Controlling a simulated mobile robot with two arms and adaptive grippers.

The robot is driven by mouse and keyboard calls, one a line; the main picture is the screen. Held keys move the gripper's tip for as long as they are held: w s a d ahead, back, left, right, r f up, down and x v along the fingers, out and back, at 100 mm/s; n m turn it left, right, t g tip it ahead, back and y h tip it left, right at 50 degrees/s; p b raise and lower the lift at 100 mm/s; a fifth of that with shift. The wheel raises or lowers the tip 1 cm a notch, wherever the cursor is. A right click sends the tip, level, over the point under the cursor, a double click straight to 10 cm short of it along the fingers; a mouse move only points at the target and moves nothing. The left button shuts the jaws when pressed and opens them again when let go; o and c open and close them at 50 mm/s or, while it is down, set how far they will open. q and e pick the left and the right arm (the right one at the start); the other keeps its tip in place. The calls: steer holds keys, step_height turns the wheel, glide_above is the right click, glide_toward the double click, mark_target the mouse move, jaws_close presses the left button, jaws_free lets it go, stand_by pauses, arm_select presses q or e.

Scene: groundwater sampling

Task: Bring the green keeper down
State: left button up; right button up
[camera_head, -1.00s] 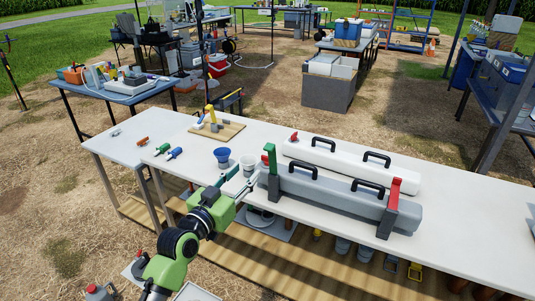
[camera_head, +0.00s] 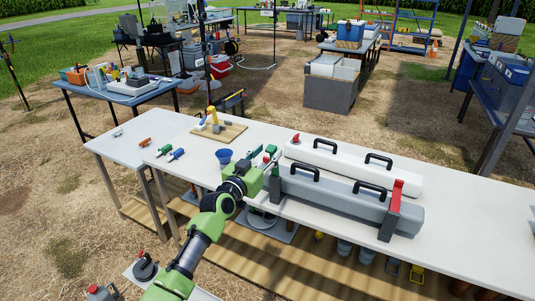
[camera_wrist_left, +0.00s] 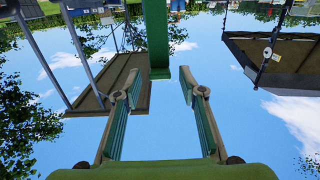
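The green keeper (camera_head: 271,150) stands at the left end of the long grey case (camera_head: 335,199), mostly hidden behind my left gripper (camera_head: 263,159). In the left wrist view, the green keeper (camera_wrist_left: 156,38) is a straight bar coming down from the top edge. My left gripper (camera_wrist_left: 160,88) is open there, its two fingers apart with the bar's end just beyond and between the tips. I cannot tell whether a finger touches it. My right gripper is not in view.
A long white case (camera_head: 345,166) lies behind the grey one. A blue funnel (camera_head: 224,156) stands left of my gripper, near a wooden board (camera_head: 222,131) with small parts. The white tabletop (camera_head: 470,235) is clear at the right.

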arm_select(q)
steer(key=shift+w+d, duration=0.15)
steer(key=shift+w, duration=0.15)
